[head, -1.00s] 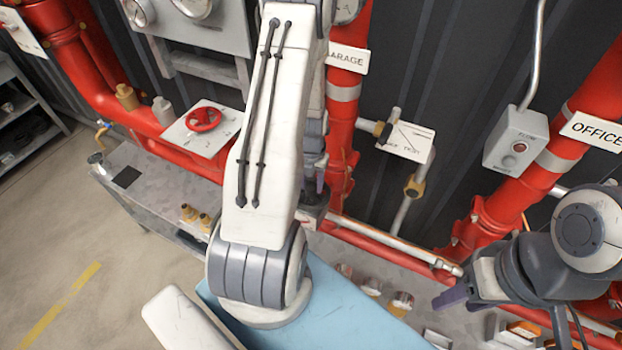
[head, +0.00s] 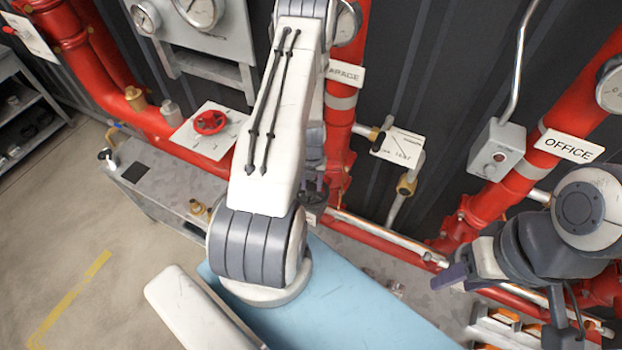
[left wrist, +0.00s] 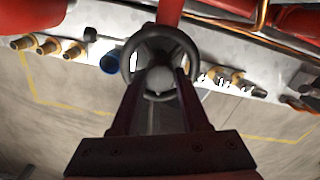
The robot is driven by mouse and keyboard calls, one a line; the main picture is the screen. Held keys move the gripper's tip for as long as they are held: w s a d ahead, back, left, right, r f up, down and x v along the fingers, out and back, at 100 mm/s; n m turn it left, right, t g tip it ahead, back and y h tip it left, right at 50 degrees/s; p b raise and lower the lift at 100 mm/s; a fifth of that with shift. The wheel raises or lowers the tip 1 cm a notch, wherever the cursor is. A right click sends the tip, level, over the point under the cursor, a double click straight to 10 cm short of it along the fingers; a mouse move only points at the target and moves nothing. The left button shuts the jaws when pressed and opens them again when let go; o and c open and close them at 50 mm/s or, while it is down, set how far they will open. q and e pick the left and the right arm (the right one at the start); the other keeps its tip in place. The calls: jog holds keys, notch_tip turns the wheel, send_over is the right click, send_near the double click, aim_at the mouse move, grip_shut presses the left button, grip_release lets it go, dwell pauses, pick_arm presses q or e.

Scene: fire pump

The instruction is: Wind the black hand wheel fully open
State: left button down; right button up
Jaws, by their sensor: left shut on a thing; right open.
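The black hand wheel (left wrist: 194,55) shows in the left wrist view as a ring with a pale hub, with a red pipe behind it. My left gripper (left wrist: 159,82) is shut on it, one finger at each side of the ring's lower part. My right gripper (head: 452,277) is open and empty at the right, above the grey bench and away from the wheel.
A red hand wheel (head: 210,122) sits on a white plate at the left. Red pipes line the wall, with an OFFICE sign (head: 568,145) and a grey button box (head: 497,148) at the right. Brass fittings (head: 198,208) stand on the grey bench (head: 165,180).

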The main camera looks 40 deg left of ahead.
pick_arm(q)
jog(key=shift+w+a+n, duration=0.1)
jog(key=shift+w+n, duration=0.05)
jog(key=shift+n, duration=0.55)
jog(key=n, duration=0.8)
jog(key=shift+s, duration=0.25)
jog(key=shift+f, duration=0.1)
jog(key=n, duration=0.3)
jog(key=shift+d, duration=0.2)
jog(key=n, duration=0.5)
jog(key=shift+s, duration=0.15)
